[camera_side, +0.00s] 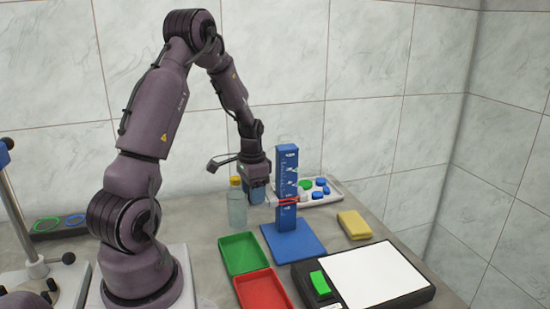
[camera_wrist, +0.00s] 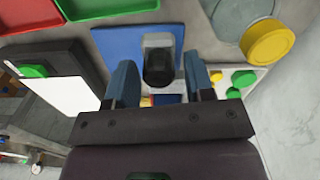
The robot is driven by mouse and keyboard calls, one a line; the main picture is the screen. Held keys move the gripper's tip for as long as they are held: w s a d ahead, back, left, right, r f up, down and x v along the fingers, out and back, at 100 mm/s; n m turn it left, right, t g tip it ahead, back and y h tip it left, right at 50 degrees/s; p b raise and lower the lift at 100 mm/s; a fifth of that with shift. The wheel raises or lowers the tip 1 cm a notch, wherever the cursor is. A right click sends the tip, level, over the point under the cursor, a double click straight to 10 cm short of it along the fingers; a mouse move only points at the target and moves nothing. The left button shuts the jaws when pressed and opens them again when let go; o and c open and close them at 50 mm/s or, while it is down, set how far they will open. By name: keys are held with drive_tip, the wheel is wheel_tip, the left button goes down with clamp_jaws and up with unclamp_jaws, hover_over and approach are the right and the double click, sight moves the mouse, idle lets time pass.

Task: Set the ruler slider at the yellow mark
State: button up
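The ruler is an upright blue post (camera_side: 287,165) with white scale marks on a flat blue base (camera_side: 305,248); the base also shows in the wrist view (camera_wrist: 115,45). The slider, with a red band (camera_side: 287,201), sits around the lower half of the post. A light grey block with a dark round end (camera_wrist: 158,68), apparently the slider's handle, lies between my fingers in the wrist view. My gripper (camera_side: 256,193) is left of the post at about slider height. It is open, with gaps visible beside the block (camera_wrist: 160,70).
A clear bottle with a yellow cap (camera_side: 236,181) stands close left of my gripper. A pale tray (camera_side: 345,197) with green and blue caps is behind the post. A yellow block (camera_side: 355,225), green tray (camera_side: 243,253), red tray (camera_side: 262,290) and white-topped panel (camera_side: 375,275) surround the base.

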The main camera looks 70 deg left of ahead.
drive_tip(key=shift+r, duration=4)
drive_tip(key=shift+s+d+f+n, duration=0.15)
drive_tip(key=shift+s+d+n, duration=0.05)
drive_tip(key=shift+n, duration=0.3)
drive_tip(key=s+d+r+m+t, duration=0.1)
drive_tip(key=d+r, duration=0.3)
drive_tip(key=d, duration=0.5)
drive_tip(key=s+d+r+m+t, duration=0.1)
drive_tip(key=s+d+r+t, duration=0.1)
drive_tip(key=d+r, duration=0.3)
drive_tip(key=s+d+r+t, duration=0.2)
drive_tip(key=d+r, duration=0.3)
drive_tip(key=d, duration=0.9)
drive_tip(key=shift+s+m+t, duration=0.25)
drive_tip(key=shift+m+t, duration=0.05)
drive_tip(key=shift+m, duration=0.1)
